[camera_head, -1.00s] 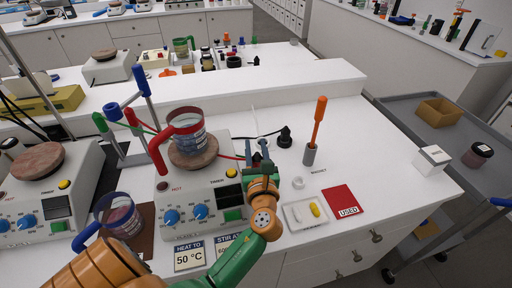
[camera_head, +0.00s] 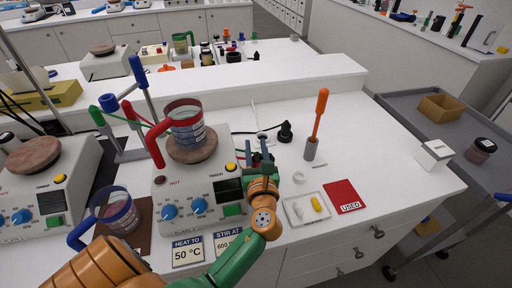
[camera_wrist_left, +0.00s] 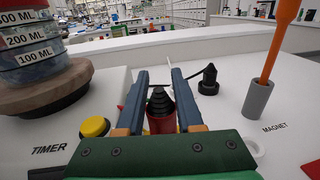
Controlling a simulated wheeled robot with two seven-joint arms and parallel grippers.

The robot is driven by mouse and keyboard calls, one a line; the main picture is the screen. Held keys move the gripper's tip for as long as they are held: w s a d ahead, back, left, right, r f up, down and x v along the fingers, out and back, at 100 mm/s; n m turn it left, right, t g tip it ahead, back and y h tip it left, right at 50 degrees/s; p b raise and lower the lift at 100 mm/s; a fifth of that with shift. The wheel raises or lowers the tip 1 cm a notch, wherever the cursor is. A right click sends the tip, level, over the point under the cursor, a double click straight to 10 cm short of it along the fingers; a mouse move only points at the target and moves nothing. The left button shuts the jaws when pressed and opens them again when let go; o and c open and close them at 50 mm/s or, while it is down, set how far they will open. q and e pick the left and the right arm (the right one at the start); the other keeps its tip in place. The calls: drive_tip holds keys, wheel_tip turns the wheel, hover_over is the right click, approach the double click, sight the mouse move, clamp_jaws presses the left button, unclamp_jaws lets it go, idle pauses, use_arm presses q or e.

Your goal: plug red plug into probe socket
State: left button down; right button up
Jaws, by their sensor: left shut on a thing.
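My left gripper (camera_head: 258,153) is over the bench, just right of the middle hotplate (camera_head: 200,205). In the left wrist view its two fingers (camera_wrist_left: 161,95) are shut on the red plug (camera_wrist_left: 161,124), which has a red body and a black ribbed tapered end pointing up and away. In the head view the plug is mostly hidden by the gripper. A red lead shows beside the gripper on the hotplate side. I cannot make out the probe socket for certain. My right gripper is not in view.
A red-handled beaker (camera_head: 186,128) stands on the hotplate. A black plug (camera_head: 285,132) with a cable and an orange-handled tool in a grey holder (camera_head: 311,150) stand to the right. A white tray (camera_head: 293,213) and a red USED card (camera_head: 343,196) lie in front.

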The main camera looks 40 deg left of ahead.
sight(258, 161)
use_arm(q)
drive_tip(key=shift+c, duration=2.4)
unclamp_jaws()
drive_tip(key=shift+f, duration=0.1)
drive_tip(key=shift+s+d, duration=0.2)
drive_tip(key=shift+d, duration=0.05)
drive_tip(key=b+v, duration=0.1)
drive_tip(key=v, duration=0.5)
drive_tip(key=shift+s+b, duration=0.1)
drive_tip(key=shift+b, duration=0.2)
drive_tip(key=shift+s+d, duration=0.15)
drive_tip(key=shift+d, duration=0.05)
drive_tip(key=shift+a, duration=0.1)
